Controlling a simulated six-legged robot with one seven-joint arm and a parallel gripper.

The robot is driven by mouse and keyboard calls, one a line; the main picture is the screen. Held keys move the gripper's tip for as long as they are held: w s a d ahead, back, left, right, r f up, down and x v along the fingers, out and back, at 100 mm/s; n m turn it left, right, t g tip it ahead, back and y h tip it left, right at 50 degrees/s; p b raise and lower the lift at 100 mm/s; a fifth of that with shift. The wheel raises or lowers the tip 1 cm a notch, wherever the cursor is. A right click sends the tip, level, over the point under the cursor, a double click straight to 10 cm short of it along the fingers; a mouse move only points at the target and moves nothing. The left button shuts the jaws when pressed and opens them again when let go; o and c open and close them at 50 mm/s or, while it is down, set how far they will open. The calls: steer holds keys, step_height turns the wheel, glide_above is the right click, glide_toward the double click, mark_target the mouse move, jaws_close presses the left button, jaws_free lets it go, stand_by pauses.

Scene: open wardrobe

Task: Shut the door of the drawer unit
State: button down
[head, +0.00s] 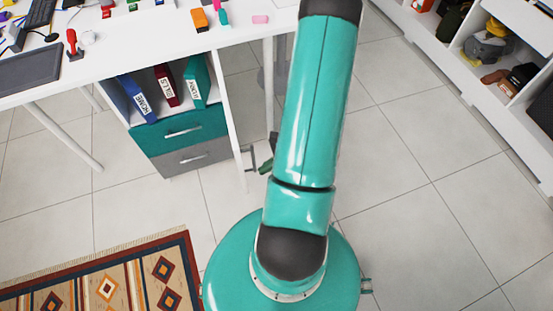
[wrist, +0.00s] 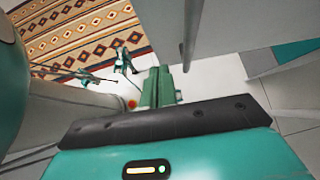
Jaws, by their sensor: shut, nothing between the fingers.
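The drawer unit stands under the white desk in the head view, with a teal drawer (head: 178,135) above a grey drawer (head: 190,158). Its door (head: 233,120) appears as a narrow white panel, nearly edge-on and swung open, at the unit's right side. A grey handle (head: 250,150) sticks out from it. In the wrist view the door is a large pale panel (wrist: 240,25) at upper right, with a bar-like handle (wrist: 187,45). My green gripper (wrist: 160,85) is shut and empty, just left of that handle; contact cannot be told. It partly shows beside the arm in the head view (head: 266,165).
Binders (head: 168,87) stand in the unit's open shelf. The white desk (head: 110,50) holds small items. A patterned rug (head: 110,280) lies at lower left. A white shelf unit (head: 450,50) is at upper right. The tiled floor at right (head: 430,220) is clear.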

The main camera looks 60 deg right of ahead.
steer(key=w+a, duration=0.2)
steer(key=a, duration=0.1)
steer(key=shift+w+a, duration=0.1)
steer(key=shift+w, duration=0.15)
steer(key=shift+w+a, duration=0.15)
